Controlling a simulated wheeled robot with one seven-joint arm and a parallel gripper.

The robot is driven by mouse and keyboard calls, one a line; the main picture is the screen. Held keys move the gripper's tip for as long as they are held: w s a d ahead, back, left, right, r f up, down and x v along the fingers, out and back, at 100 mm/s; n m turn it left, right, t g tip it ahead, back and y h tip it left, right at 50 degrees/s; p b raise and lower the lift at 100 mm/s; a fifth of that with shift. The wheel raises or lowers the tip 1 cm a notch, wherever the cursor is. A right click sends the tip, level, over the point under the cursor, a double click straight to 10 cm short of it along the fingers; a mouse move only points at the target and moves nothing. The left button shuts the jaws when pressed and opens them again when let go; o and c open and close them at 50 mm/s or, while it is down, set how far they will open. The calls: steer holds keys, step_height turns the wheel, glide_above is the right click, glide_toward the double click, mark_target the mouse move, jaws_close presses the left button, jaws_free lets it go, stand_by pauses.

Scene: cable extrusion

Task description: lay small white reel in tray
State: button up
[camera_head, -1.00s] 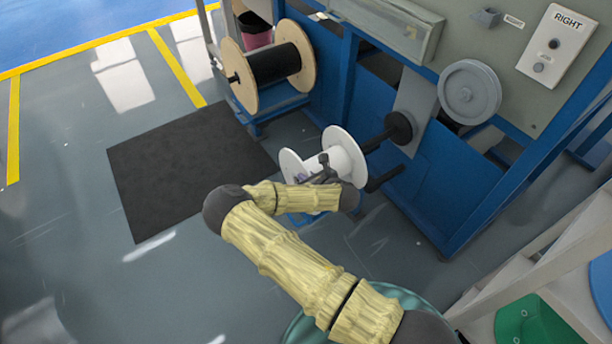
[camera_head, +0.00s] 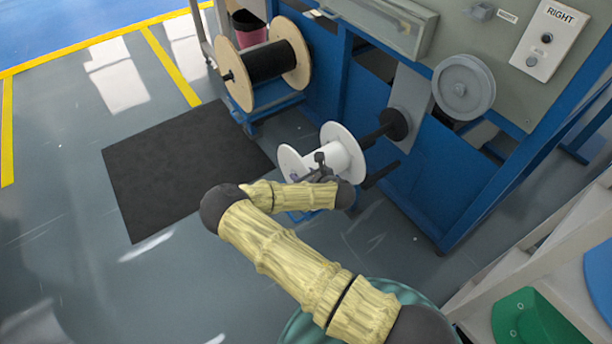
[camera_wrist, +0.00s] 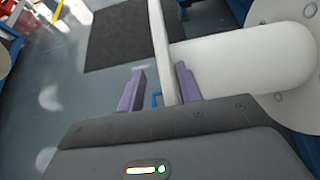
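The small white reel (camera_head: 338,153) has two round flanges and a bare white barrel. It appears to sit on or at the end of the black shaft (camera_head: 372,137) of the blue machine. My gripper (camera_wrist: 163,88) is at its near flange; in the head view my wrist (camera_head: 325,180) hides part of the reel's lower side. In the wrist view the purple fingers are apart, with the edge of the white flange (camera_wrist: 161,45) between them. A gap shows at the left finger; the right finger is close to the flange. I cannot make out a tray for certain.
A large wooden-flanged reel of black cable (camera_head: 268,62) stands at the back left. A dark mat (camera_head: 185,168) lies on open floor to the left. A pale rack (camera_head: 530,255) with green and blue pieces is at lower right. A grey wheel (camera_head: 464,88) is on the machine.

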steer(key=p+v, duration=0.5)
steer(key=v, duration=1.2)
steer(key=shift+s, duration=0.15)
steer(key=shift+d+r, duration=0.1)
